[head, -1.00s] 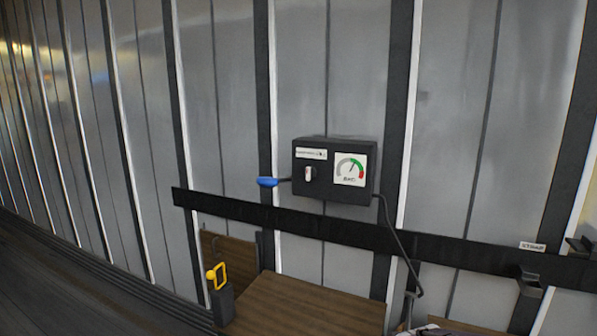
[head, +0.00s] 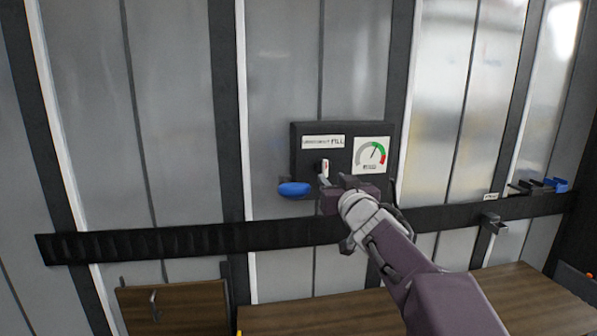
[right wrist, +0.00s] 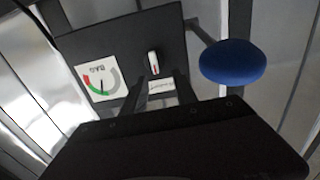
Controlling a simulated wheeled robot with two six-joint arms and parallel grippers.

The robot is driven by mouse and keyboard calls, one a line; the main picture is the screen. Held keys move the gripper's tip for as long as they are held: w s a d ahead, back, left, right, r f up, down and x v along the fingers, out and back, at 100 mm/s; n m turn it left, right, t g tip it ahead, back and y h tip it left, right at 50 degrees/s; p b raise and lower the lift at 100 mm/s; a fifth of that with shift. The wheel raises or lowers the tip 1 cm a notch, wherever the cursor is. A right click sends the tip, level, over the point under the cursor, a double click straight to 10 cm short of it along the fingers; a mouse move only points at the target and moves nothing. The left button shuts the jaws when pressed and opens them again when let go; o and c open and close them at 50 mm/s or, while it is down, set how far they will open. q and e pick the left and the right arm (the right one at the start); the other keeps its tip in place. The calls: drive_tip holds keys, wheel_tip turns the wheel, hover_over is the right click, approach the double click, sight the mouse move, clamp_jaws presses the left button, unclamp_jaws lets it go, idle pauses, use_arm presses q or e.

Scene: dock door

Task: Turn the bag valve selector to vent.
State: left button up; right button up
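The black valve box (head: 308,160) is on the ribbed wall. Its selector knob (head: 325,167), white with a red mark, stands about upright below a white label (head: 323,141) on which FILL can be read. The knob also shows in the right wrist view (right wrist: 152,62). My right gripper (head: 335,181) is just below and in front of the knob. In the right wrist view its two dark fingers (right wrist: 165,85) are apart with nothing between them, and the knob lies just beyond the tips. I cannot tell any contact. My left gripper is not in view.
A gauge (head: 371,155) sits right of the knob, its needle near the green. A blue handle (head: 294,189) sticks out at the box's lower left, close to my gripper. A black rail (head: 190,240) runs below. Wooden boards (head: 265,318) stand lower down.

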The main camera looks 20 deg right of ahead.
sight(326, 168)
drive_tip(key=x, duration=0.8)
drive_tip(key=shift+s+d, duration=0.15)
drive_tip(key=shift+d, duration=0.25)
drive_tip(key=shift+w+d, duration=0.3)
drive_tip(key=shift+a, duration=0.1)
drive_tip(key=shift+c, duration=1.3)
clamp_jaws()
